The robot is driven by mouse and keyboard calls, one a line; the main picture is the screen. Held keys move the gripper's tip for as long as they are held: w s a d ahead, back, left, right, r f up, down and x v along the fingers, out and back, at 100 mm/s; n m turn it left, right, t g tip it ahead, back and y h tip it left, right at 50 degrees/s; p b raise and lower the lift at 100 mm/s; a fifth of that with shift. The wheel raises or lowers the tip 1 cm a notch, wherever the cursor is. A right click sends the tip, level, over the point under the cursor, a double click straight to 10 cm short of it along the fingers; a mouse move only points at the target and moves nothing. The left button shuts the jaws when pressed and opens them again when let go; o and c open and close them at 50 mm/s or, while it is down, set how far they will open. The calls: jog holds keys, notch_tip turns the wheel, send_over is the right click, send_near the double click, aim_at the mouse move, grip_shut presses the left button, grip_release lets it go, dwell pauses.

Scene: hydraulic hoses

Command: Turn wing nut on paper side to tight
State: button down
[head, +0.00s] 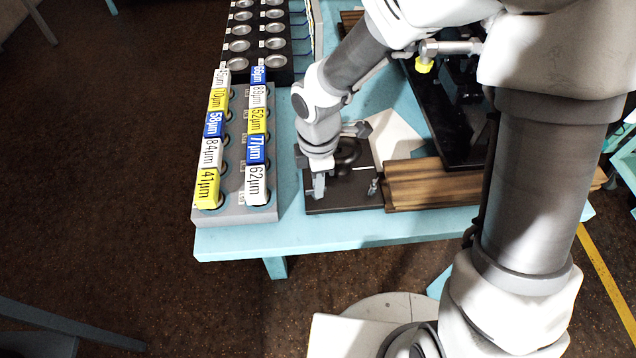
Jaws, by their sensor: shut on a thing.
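A dark flat plate (343,202) lies on the light blue table near its front edge. My gripper (319,190) points down over the plate's left part. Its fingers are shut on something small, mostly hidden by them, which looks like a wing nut. Another small metal wing nut (374,187) stands at the plate's right edge, apart from my gripper. A dark round shape (347,150) sits on the back of the plate, partly behind my wrist. A white sheet, like paper (395,134), lies behind and right of the plate. I cannot tell how tight either nut is.
A grey rack (235,214) with several labelled yellow, white and blue blocks stands close left of the plate. A wooden block (425,190) borders the plate on the right. A black machine (455,130) stands behind it. A bare table strip (330,232) runs along the front.

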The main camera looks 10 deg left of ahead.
jog(key=m+b, duration=0.1)
jog(key=m, duration=0.3)
jog(key=shift+m, duration=0.3)
jog(key=m+b, duration=0.2)
jog(key=m, duration=0.3)
jog(key=shift+s+f, duration=0.1)
jog(key=shift+s, duration=0.05)
jog(key=m+b, duration=0.2)
jog(key=m, duration=0.3)
jog(key=shift+a, duration=0.1)
jog(key=shift+s+a+m+b, duration=0.1)
jog(key=shift+m+b, duration=0.55)
jog(key=shift+m, duration=1.65)
jog(key=c, duration=1)
grip_release()
jog(key=shift+o, duration=0.2)
